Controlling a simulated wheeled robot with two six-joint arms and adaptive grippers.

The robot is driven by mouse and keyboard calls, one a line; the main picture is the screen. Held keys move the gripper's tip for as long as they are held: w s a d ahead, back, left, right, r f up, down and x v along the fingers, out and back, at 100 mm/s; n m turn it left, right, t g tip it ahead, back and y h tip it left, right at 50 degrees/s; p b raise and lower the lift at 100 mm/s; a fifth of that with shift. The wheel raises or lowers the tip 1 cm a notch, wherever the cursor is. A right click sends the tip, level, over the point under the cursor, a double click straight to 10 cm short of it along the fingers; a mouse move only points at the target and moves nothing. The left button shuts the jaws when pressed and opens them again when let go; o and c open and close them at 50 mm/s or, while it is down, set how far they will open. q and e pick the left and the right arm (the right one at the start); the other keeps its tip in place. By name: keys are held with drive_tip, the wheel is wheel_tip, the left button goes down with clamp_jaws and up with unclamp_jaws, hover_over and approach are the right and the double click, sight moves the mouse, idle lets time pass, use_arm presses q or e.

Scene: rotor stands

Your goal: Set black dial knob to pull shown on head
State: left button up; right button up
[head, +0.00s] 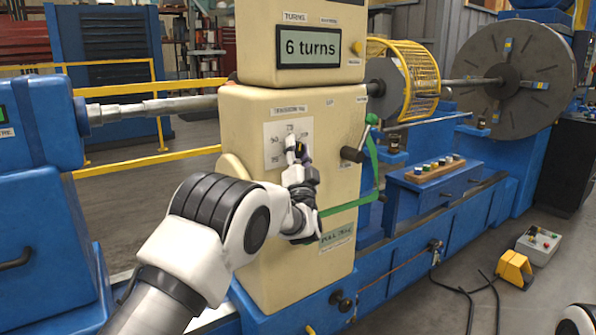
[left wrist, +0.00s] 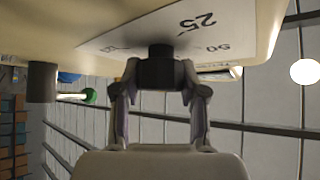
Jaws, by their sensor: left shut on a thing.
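The black dial knob (left wrist: 160,68) stands out from a white scale plate (head: 273,146) on the front of the cream head (head: 250,110). My left gripper (head: 292,148) is at the plate and hides most of the knob in the head view. In the left wrist view the two fingers (left wrist: 160,85) are shut on the knob, one on each side. A "25" and another number show on the plate (left wrist: 200,30) there; the knob's pointer is not visible. A pull label (head: 337,236) hangs low on the head, its number too small to read. My right gripper is out of view.
A display (head: 308,46) above reads "6 turns". A yellow wire cage (head: 415,80) and big grey disc (head: 515,80) stand farther right. A yellow pedal (head: 514,268) lies on the floor.

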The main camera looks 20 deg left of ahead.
use_arm(q)
drive_tip(key=shift+r+n+y+b, duration=0.15)
drive_tip(key=shift+n+y+b, duration=1)
drive_tip(key=shift+n+y, duration=0.5)
drive_tip(key=shift+r+n+y, duration=0.1)
drive_tip(key=shift+n+y, duration=0.15)
drive_tip(key=shift+n, duration=0.2)
drive_tip(key=shift+a, duration=0.1)
drive_tip(key=shift+r, duration=0.1)
drive_tip(key=o, duration=1.2)
drive_tip(key=shift+c, duration=0.2)
drive_tip(key=shift+f, duration=0.2)
